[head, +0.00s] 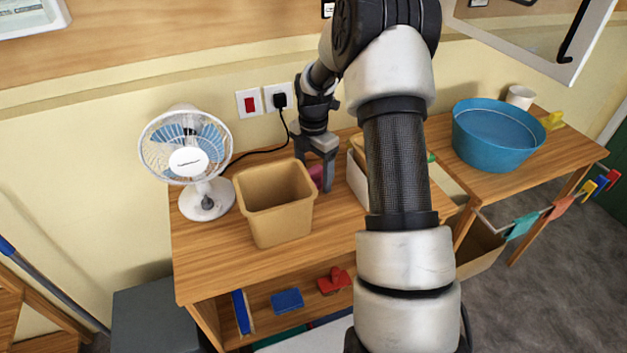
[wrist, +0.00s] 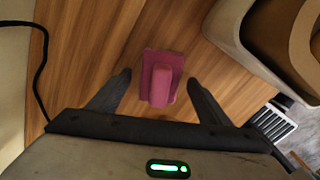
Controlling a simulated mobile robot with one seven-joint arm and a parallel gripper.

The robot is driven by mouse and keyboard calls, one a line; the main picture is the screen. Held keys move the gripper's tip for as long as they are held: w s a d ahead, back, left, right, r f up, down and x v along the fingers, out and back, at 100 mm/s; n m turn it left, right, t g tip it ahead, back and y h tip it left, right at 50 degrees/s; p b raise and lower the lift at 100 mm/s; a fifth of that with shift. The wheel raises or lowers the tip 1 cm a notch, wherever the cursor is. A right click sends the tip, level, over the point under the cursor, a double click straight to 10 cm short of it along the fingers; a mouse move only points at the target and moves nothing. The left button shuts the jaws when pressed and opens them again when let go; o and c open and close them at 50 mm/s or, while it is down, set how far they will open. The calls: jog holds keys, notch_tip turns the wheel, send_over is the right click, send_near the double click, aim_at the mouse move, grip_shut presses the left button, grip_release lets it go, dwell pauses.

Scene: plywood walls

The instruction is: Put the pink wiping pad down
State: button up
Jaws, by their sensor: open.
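The pink wiping pad (wrist: 161,77) lies on the wooden tabletop, a flat square with a raised grip on top. In the wrist view it sits between and slightly ahead of the two spread fingers of my gripper (wrist: 160,88), with bare wood showing on both sides of it. In the head view my gripper (head: 322,178) points down over the table, and only a bit of the pink pad (head: 316,174) shows beside the tan bin. My gripper is open and holds nothing.
A tan bin (head: 262,225) stands just left of my gripper, with a white fan (head: 204,200) further left. A pale box (head: 356,182) is close on the right, partly hidden by my arm. A blue basin (head: 485,150) stands at right. The table front is clear.

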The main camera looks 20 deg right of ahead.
aim_at(314, 169)
jog(key=c, duration=1.2)
notch_tip(314, 169, up, 10)
jog(key=shift+r+p, duration=0.1)
jog(key=shift+p, duration=0.65)
notch_tip(314, 169, up, 7)
jog(key=p, duration=0.5)
jog(key=shift+s+a+f+m+p, duration=0.15)
jog(key=shift+s+a+m+p, duration=1.4)
jog(key=shift+m, duration=2.2)
jog(key=shift+s+a+f+m+p, duration=0.2)
jog(key=shift+s+a+m+p, duration=0.5)
jog(key=shift+s+a+m, duration=2.3)
jog(key=shift+s+a+f+m+p, duration=0.15)
jog(key=shift+s+a+m+p, duration=1.1)
jog(key=shift+m, duration=3.2)
jog(key=shift+d, duration=0.15)
